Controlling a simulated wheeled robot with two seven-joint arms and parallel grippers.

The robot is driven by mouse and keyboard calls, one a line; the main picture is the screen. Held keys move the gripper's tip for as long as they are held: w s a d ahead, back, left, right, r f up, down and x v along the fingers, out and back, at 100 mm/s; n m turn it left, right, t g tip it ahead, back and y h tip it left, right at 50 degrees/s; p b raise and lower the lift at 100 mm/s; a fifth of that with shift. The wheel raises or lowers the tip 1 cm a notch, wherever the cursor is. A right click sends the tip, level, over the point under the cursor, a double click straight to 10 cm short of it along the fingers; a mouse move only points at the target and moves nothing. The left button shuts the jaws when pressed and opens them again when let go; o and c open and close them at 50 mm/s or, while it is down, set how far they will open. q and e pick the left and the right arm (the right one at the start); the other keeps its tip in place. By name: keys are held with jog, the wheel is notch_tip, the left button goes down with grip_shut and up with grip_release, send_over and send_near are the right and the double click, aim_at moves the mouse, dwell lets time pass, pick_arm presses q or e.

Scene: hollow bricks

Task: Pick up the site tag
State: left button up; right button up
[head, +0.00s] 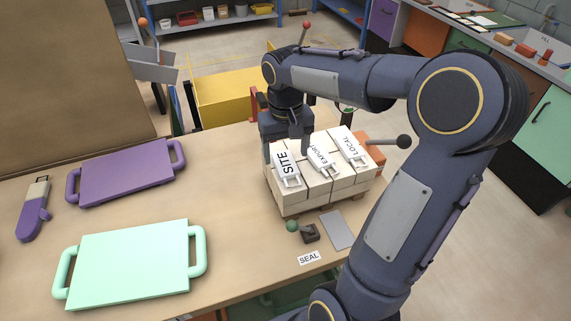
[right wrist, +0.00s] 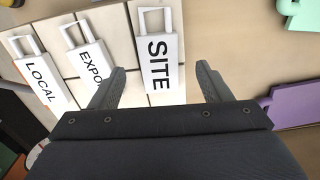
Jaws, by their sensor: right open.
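The site tag (head: 287,169) is a white tag with a loop handle and black SITE lettering. It lies on top of a stack of pale bricks (head: 320,197), at the left of a row of tags. My right gripper (head: 286,148) is open over the tag's far end. In the right wrist view, the site tag (right wrist: 158,48) lies between the two open fingers (right wrist: 161,72), with a gap visible on each side. I cannot tell how high the fingertips are above it. My left gripper is not in view.
The export tag (head: 321,160) and local tag (head: 349,146) lie beside it on the stack. A SEAL label (head: 309,258) and a green-knobbed stamp (head: 310,233) are in front. A mint tray (head: 130,265) and purple tray (head: 125,173) lie left; bare table lies between.

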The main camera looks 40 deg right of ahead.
aim_at(287, 167)
jog(key=shift+s+f, duration=0.15)
jog(key=shift+f, duration=0.8)
jog(key=shift+s+f, duration=0.1)
jog(key=shift+f, duration=0.85)
jog(key=c, duration=1.1)
jog(key=shift+r, duration=0.1)
